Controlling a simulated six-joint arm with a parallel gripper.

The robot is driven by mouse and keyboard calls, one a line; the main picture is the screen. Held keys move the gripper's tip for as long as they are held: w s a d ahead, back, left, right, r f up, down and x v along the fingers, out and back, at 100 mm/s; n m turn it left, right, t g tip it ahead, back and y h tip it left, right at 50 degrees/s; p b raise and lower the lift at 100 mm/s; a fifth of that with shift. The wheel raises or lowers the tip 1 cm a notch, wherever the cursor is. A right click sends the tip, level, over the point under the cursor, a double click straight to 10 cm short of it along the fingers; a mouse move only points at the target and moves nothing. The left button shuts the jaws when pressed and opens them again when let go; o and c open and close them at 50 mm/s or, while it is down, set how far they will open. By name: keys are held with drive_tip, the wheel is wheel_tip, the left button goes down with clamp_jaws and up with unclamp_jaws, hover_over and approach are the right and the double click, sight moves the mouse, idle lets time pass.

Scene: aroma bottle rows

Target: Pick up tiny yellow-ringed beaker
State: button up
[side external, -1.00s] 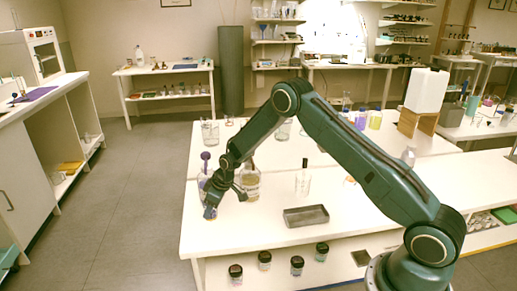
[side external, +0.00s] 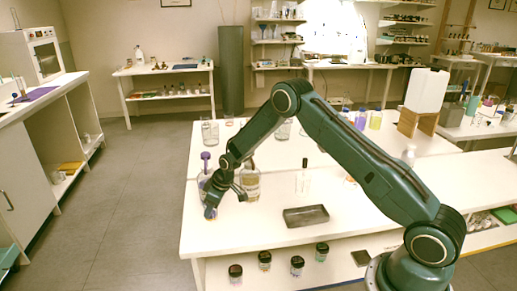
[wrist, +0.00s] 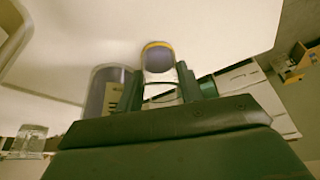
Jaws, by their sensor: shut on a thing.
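The tiny yellow-ringed beaker (wrist: 158,62) is clear glass with a yellow band at its rim and a bluish-purple inside. It sits between the two fingers of my gripper (wrist: 162,84) in the wrist view, and the fingers are shut on it. In the side external view, my gripper (side external: 211,203) is low at the left front edge of the white table (side external: 250,230). The beaker is small and mostly hidden there, with a bluish bit (side external: 210,213) showing below the fingers. I cannot tell whether it touches the table.
A glass vessel (side external: 203,180) with a purple piece stands just behind my gripper. A larger glass jar (side external: 251,184) is to its right. The table between jar and tray is clear.

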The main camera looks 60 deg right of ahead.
drive_tip(key=shift+r, duration=0.15)
drive_tip(key=shift+r, duration=0.55)
drive_tip(key=shift+s+a, duration=0.2)
drive_tip(key=s+a, duration=1.2)
drive_tip(key=shift+s+a, duration=0.15)
drive_tip(key=shift+s, duration=0.05)
drive_tip(key=shift+r, duration=0.15)
